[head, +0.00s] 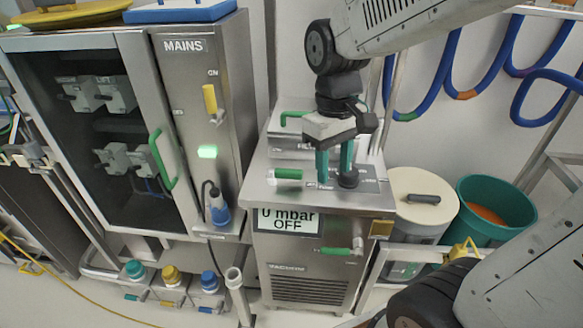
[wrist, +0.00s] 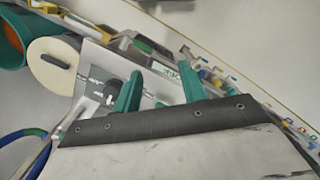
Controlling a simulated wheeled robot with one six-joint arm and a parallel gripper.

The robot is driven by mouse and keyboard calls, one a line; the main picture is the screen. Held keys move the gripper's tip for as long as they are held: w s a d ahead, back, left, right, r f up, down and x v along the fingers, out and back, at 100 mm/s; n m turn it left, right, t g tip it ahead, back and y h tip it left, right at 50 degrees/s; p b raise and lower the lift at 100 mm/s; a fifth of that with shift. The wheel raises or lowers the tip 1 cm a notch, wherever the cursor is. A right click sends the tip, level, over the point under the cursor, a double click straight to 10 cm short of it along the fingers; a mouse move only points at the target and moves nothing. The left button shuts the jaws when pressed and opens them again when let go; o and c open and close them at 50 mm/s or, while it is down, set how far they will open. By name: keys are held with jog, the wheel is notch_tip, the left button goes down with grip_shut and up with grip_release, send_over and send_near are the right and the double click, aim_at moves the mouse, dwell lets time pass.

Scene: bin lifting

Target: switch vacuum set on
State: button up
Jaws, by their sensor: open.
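The vacuum set (head: 310,250) is a steel cabinet with a sloped top panel. Its display (head: 287,220) reads "0 mbar OFF". My gripper (head: 334,178) is over the top panel, pointing down, with its two green fingers apart and nothing seen between them. A dark round knob (head: 348,180) shows at the right finger's tip; whether they touch I cannot tell. In the wrist view my gripper (wrist: 161,74) is also open, and a dark knob (wrist: 109,93) on the pale panel is beside the left finger. The panel's lettering is partly hidden by the fingers.
A green-ended cylinder (head: 288,174) lies on the panel left of the fingers. A MAINS cabinet (head: 185,100) with a lit green lamp (head: 207,152) stands left. A lidded drum (head: 420,200) and a teal bucket (head: 497,205) stand right. Blue hoses (head: 440,80) hang behind.

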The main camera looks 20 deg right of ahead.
jog(key=w+a+f+n, duration=0.1)
jog(key=w+f+n, duration=0.5)
jog(key=w, duration=0.7)
jog(key=n+t, duration=0.1)
jog(key=n, duration=0.1)
send_over(291, 170)
jog(key=shift+s+f, duration=0.15)
jog(key=shift+s, duration=0.15)
jog(key=shift+w+n, duration=0.2)
jog(key=shift+n, duration=0.3)
jog(key=shift+w, duration=0.1)
jog(key=shift+f+n, duration=0.25)
jog(key=shift+n, duration=0.05)
notch_tip(291, 170, down, 7)
jog(key=shift+f, duration=0.1)
grip_shut()
